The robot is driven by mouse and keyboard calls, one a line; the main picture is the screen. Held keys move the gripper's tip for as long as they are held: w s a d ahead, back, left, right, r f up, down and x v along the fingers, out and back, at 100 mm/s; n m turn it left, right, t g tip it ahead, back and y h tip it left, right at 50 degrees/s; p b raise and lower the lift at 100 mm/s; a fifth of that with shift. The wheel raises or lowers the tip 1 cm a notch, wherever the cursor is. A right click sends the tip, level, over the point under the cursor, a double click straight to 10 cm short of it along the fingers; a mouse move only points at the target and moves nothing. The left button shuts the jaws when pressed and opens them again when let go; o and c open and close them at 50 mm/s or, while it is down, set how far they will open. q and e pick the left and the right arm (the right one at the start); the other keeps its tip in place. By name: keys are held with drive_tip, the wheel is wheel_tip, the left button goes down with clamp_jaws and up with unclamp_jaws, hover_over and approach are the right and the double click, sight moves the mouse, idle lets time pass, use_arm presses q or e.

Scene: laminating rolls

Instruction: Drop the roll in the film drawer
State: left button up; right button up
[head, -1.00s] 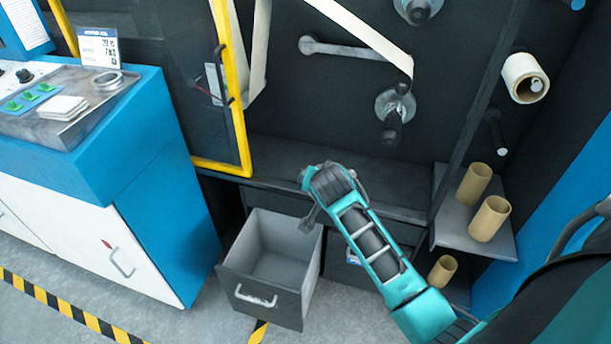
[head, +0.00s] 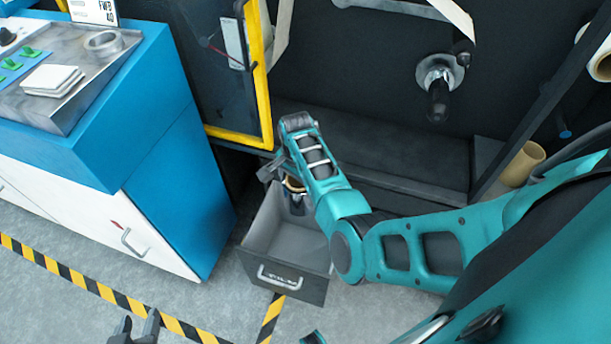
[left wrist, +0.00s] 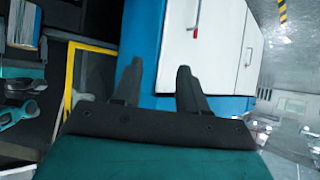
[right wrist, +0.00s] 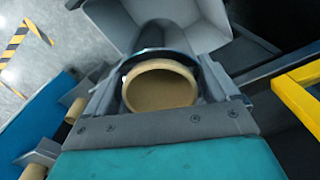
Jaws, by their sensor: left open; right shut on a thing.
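The film drawer (head: 283,281) is pulled open low in the machine, with a grey inside and a handle on its front. My right gripper (head: 280,174) is shut on the roll (head: 293,187), a dark roll with a tan core, at the drawer's back end. In the right wrist view the core (right wrist: 160,86) sits between the fingers, and the drawer's grey inside (right wrist: 200,22) shows beyond it. I cannot tell how high the roll is above the drawer floor. My left gripper (head: 135,328) is open and empty at the lower left; its fingers show apart in the left wrist view (left wrist: 158,88).
A blue and white cabinet (head: 150,160) stands left of the drawer. A yellow-framed door (head: 262,75) is above and behind it. A tan core (head: 523,163) stands on a shelf at right. Striped tape (head: 75,292) marks the open floor in front.

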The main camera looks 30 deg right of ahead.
drive_tip(key=shift+w, duration=0.35)
drive_tip(key=shift+w+a+f, duration=0.1)
drive_tip(key=shift+w, duration=0.05)
drive_tip(key=shift+f+b, duration=0.3)
drive_tip(key=shift+b, duration=0.2)
wheel_tip(320, 180, down, 5)
drive_tip(key=b, duration=0.5)
drive_tip(key=shift+b, duration=0.3)
drive_tip(key=o, duration=0.9)
use_arm(q)
drive_tip(key=shift+h, duration=0.3)
drive_tip(key=w+d+f, duration=0.1)
drive_tip(key=d+f, duration=0.1)
drive_tip(key=shift+w+d+f, duration=0.25)
drive_tip(key=shift+w+f, duration=0.15)
use_arm(e)
drive_tip(key=shift+o, duration=0.9)
